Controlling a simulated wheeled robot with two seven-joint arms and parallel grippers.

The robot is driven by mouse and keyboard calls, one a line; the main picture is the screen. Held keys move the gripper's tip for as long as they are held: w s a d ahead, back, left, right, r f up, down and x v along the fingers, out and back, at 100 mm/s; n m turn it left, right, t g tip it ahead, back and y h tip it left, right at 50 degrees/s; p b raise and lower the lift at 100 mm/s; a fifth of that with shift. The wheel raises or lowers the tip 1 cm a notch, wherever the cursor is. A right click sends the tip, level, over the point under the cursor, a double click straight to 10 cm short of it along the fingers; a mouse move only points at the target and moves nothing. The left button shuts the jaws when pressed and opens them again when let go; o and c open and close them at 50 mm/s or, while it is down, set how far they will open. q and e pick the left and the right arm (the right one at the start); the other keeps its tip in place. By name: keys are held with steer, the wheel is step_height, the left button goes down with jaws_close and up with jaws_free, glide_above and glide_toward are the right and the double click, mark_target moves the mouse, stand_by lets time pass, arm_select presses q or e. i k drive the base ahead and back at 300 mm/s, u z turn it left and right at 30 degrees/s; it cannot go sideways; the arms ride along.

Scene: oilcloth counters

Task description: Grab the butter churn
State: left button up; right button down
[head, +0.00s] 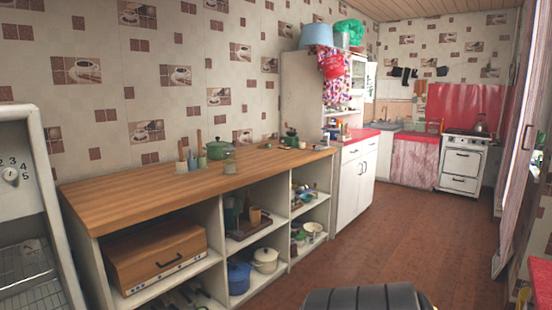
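I cannot pick out a butter churn with certainty. Small upright items with thin wooden sticks (182,155) stand on the wooden counter (130,195), left of a green lidded pot (220,150). A small brown wooden vessel (254,216) stands on a shelf under the counter. Either could be the churn, but they are too small to tell. Neither of my grippers shows in the head view.
A wooden box (155,258), a blue pot (238,278) and a cream pot (265,260) sit on the shelves. A white stove (462,165) stands at the far right. The brown floor (420,240) is open. A dark ribbed object (365,298) is at the bottom edge.

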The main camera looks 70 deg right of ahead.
mark_target(229, 154)
steer(key=z, duration=1.25)
steer(key=i, duration=1)
steer(key=z, duration=1.05)
